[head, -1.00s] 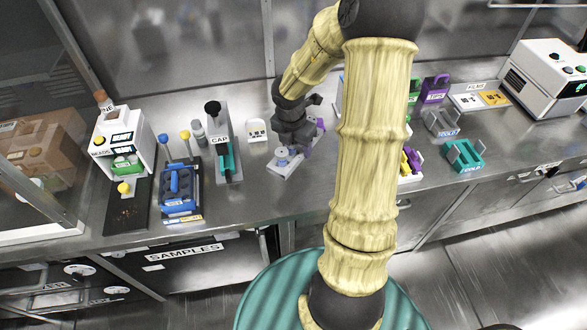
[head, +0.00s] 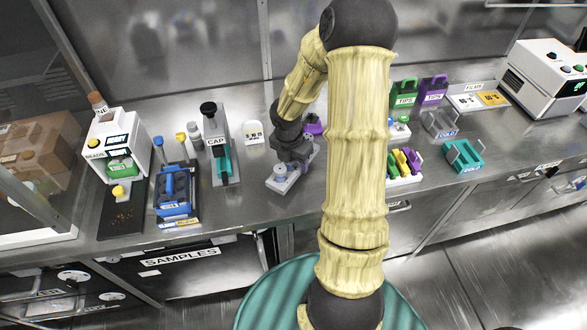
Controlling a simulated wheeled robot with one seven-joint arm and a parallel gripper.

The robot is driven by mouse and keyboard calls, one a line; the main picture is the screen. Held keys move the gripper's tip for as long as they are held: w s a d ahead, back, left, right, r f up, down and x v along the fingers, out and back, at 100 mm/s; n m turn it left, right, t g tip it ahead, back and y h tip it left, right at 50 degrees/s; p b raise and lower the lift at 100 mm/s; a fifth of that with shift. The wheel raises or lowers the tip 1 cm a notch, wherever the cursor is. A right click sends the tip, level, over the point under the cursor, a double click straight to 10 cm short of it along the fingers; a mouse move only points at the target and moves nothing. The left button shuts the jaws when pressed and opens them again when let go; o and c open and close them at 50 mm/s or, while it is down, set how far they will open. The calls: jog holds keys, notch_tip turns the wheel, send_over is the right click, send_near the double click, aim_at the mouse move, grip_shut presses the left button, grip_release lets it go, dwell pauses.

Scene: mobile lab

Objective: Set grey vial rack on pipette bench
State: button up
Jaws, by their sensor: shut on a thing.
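My gripper (head: 290,160) is dark and points down over the steel bench (head: 240,205), left of the middle of the head view. It is shut on a long light-grey piece, which I take as the grey vial rack (head: 283,183). A round grey top shows at the rack's near end. My gripper hides the rack's middle. I cannot tell whether the rack touches the bench or hangs just above it. Green, yellow and purple pipettes (head: 404,163) stand in a white holder to the right, partly behind my arm.
A CAP press (head: 217,140), a blue rack (head: 175,195) and a BEADS machine (head: 115,140) stand to the left. A purple item (head: 313,126) is just behind my gripper. A teal COLD holder (head: 464,157) and TIPS boxes (head: 403,93) stand right. The bench front below the rack is clear.

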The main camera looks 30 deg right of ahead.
jog(key=shift+f+b, duration=0.55)
jog(key=shift+f, duration=1.25)
jog(key=shift+f, duration=0.15)
jog(key=o, duration=1.2)
jog(key=r+p, duration=0.1)
jog(key=r, duration=0.3)
jog(key=a+r+p, duration=0.1)
jog(key=r, duration=0.3)
jog(key=s+r+p, duration=0.1)
jog(key=r, duration=0.3)
jog(key=shift+a+r, duration=0.1)
jog(key=shift+a, duration=0.2)
jog(key=shift+w, duration=0.2)
